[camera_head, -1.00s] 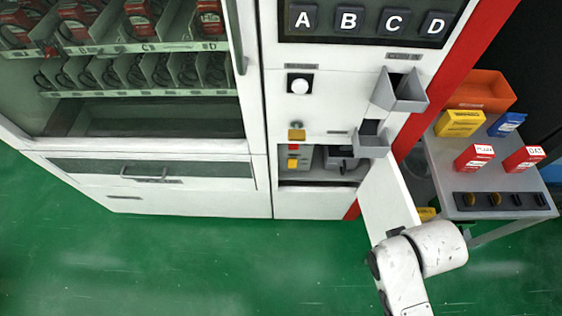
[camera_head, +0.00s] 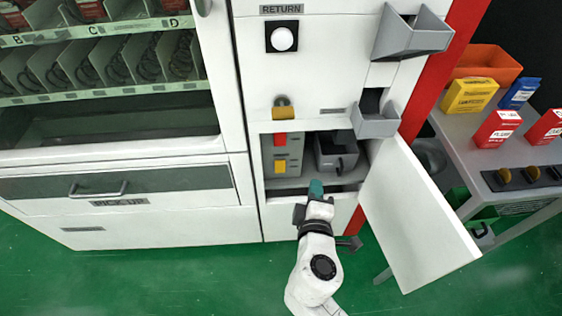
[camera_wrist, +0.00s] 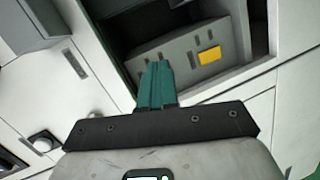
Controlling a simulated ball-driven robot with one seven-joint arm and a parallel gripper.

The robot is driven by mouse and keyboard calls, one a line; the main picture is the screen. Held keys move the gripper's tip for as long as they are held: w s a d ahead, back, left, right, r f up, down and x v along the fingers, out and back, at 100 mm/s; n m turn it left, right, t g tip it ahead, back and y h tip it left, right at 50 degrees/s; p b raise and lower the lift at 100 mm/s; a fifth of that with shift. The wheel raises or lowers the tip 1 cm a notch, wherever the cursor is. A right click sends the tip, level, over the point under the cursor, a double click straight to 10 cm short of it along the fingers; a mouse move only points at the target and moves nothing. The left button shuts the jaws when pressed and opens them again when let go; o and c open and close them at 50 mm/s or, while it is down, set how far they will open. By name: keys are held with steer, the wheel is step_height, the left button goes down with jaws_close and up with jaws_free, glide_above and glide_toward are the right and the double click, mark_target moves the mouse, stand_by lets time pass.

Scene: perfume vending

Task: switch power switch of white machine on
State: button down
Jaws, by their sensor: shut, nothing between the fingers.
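The white machine (camera_head: 330,75) has its lower compartment open, with the white door (camera_head: 415,215) swung out to the right. Inside on the left is a grey switch box (camera_head: 295,152) with a red part (camera_head: 280,139) above a yellow part (camera_head: 280,167). My gripper (camera_head: 316,188) is shut and empty, at the compartment's front opening, below and right of the switch box. In the wrist view, the green fingertips (camera_wrist: 158,68) overlap the grey box in the picture, left of the yellow part (camera_wrist: 209,55); contact cannot be told. The red part is not visible there.
A dark grey bin (camera_head: 336,157) sits right of the switch box. A padlock (camera_head: 284,108) hangs above the opening, and a grey chute (camera_head: 375,120) juts out at upper right. A side table (camera_head: 465,150) with boxes stands beyond the open door.

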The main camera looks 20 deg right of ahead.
mark_target(280, 145)
steer(key=w+a+n+t+y+b, duration=0.1)
steer(key=w+a+n+t+y, duration=0.1)
steer(key=a+n, duration=0.2)
steer(key=shift+w+a+f, duration=0.15)
steer(key=shift+a+f, duration=0.25)
steer(key=shift+a, duration=0.8)
steer(key=x, duration=1.4)
steer(key=shift+r+b, duration=0.2)
steer(key=shift+b, duration=0.1)
steer(key=shift+w+f+b, duration=0.1)
steer(key=shift+f+b, duration=0.05)
steer(key=shift+b, duration=0.2)
